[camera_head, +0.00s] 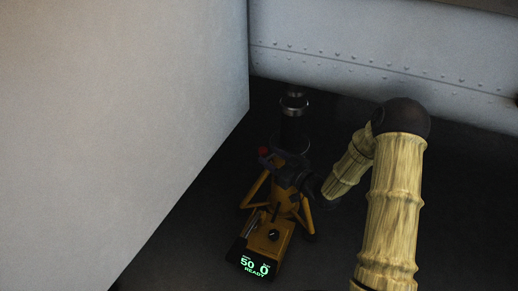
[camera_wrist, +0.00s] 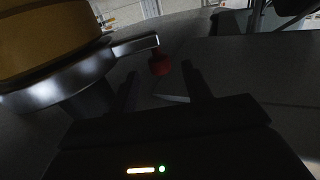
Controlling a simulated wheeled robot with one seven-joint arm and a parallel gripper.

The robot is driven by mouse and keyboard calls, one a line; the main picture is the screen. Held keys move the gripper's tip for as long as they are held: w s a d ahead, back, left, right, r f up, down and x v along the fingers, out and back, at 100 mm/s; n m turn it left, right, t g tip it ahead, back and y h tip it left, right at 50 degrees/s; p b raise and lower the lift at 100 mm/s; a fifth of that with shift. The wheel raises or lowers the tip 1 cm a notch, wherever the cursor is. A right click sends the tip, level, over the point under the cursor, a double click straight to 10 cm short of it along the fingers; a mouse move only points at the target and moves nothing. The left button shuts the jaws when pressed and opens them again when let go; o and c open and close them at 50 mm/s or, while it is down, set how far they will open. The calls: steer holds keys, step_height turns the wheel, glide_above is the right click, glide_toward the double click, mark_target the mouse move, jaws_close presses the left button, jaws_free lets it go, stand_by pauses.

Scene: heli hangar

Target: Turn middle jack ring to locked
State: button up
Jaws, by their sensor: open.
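The jack (camera_head: 268,236) stands on the dark floor in the head view, with yellow legs and a black column (camera_head: 293,128) rising toward the grey fuselage. In the wrist view a silver ring (camera_wrist: 65,82) with a short flat handle (camera_wrist: 135,45) sits around the jack's yellow body (camera_wrist: 45,35). A red knob (camera_wrist: 160,63) shows just beyond the handle's end, and also in the head view (camera_head: 263,151). My gripper (camera_wrist: 158,75) is open and empty, its fingers pointing toward the knob. In the head view my gripper (camera_head: 285,170) hides the jack's middle and its ring.
A display (camera_head: 257,265) at the jack's foot reads 50, 0 and READY in green. A large pale panel (camera_head: 110,120) fills the left of the head view. The riveted fuselage (camera_head: 400,60) hangs low behind.

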mark_target(260, 149)
steer(key=x, duration=0.6)
steer(key=shift+w+a, duration=0.1)
steer(key=shift+w, duration=0.05)
jaws_close()
